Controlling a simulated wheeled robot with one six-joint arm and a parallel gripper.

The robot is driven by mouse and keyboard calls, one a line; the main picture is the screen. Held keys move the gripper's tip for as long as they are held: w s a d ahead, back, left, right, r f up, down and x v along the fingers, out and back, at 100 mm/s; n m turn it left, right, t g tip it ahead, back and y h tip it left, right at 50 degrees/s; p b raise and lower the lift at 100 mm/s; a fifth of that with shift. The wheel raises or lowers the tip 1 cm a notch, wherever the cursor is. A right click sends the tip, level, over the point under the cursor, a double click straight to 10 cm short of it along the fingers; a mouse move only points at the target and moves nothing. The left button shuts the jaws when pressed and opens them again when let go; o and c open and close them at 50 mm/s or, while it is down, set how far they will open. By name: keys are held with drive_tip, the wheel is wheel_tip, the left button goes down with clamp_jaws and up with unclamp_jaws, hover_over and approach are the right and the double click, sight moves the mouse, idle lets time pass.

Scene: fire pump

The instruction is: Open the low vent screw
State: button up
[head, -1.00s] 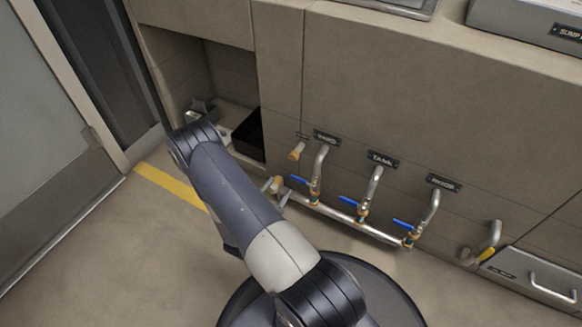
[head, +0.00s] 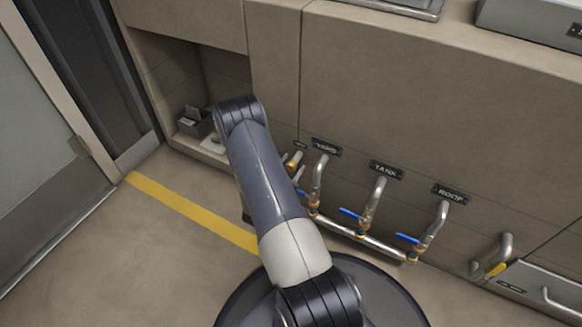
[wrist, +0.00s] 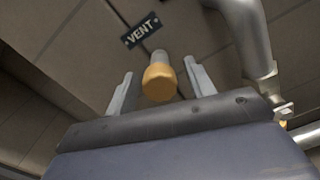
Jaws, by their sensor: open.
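The low vent screw (wrist: 159,81) is a round brass-orange knob on a short grey stem below the VENT plate (wrist: 141,30). It sticks out from the tan panel. In the head view the screw (head: 294,160) shows small, just right of my forearm. My gripper (wrist: 158,68) is open, with one finger on each side of the screw in the wrist view. In the head view my gripper (head: 292,168) is at the screw, partly hidden behind my arm. I cannot tell the exact depth between fingers and knob.
Pipes with blue-handled valves stand close right of the screw, under the TANK (head: 386,170) and ROOF (head: 450,194) plates. A bent grey pipe (wrist: 244,35) is near my right finger. An open recess (head: 175,90) is at the left. Floor by the yellow stripe (head: 190,209) is clear.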

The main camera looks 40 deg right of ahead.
drive_tip(key=c, duration=1)
drive_tip(key=shift+o, duration=0.2)
